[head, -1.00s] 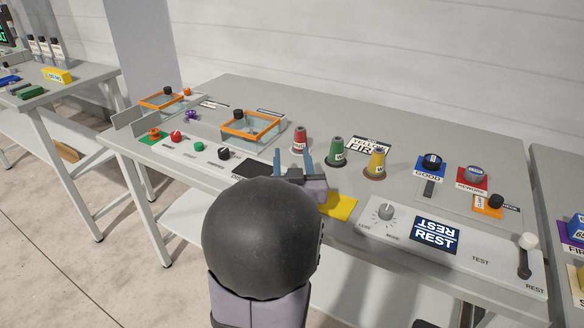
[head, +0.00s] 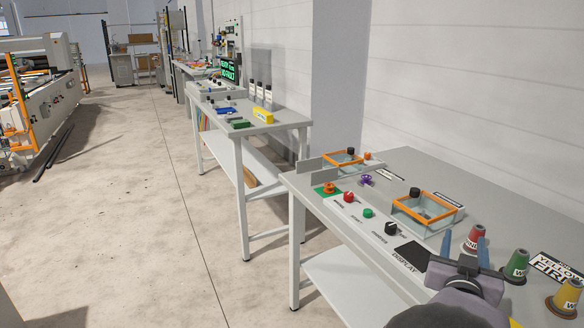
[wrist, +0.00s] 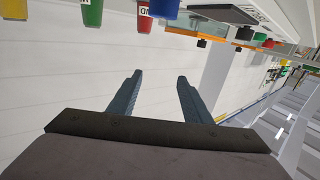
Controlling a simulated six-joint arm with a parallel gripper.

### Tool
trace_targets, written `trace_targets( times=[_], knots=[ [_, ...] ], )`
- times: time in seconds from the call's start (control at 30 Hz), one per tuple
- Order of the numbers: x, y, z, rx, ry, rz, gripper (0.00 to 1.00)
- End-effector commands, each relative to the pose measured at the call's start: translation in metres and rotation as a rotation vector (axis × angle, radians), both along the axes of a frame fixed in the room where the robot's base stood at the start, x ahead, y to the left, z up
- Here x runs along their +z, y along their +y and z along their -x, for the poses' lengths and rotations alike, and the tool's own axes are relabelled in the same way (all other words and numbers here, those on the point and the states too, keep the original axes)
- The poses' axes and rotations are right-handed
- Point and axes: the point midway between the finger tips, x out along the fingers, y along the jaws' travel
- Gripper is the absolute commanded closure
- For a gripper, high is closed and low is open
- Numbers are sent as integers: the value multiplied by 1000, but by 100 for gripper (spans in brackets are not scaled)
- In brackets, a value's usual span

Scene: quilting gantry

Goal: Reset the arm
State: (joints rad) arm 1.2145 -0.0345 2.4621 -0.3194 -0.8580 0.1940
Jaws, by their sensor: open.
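My gripper (head: 464,252) is at the lower right of the head view, above the front part of the near workbench (head: 345,262). Its two blue fingers point up and stand apart with nothing between them. In the wrist view the same open fingers (wrist: 156,84) show against the pale wall and hold nothing. The red cone (head: 473,240) stands just beyond the fingers in the head view, with the green cone (head: 516,266) and the yellow cone (head: 567,297) to its right.
Orange-rimmed clear boxes (head: 424,208) stand on the near workbench, with several knobs and a dark display pad (head: 411,256) in front. A second table (head: 290,118) stands further left with bottles and a yellow block (head: 263,116).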

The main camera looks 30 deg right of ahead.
Motion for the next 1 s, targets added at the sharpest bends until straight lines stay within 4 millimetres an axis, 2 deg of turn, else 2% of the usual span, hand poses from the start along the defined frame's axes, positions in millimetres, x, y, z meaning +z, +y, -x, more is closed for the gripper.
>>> trace_targets(
  times=[0.17,0.23,0.3,0.4,0.5,0.63,0.7,0.8,1.0],
  knots=[
    [-25,35,-49,112,118,-49,55],
    [-42,60,-74,181,196,-77,55],
    [-63,90,-98,259,287,-114,55],
    [-98,139,-123,364,421,-185,55],
    [-134,190,-133,453,551,-277,55],
    [-180,263,-125,556,741,-423,55],
    [-200,300,-112,603,847,-498,55],
    [-220,345,-88,656,987,-581,55],
    [-239,406,-38,724,1221,-691,55]
  ],
)
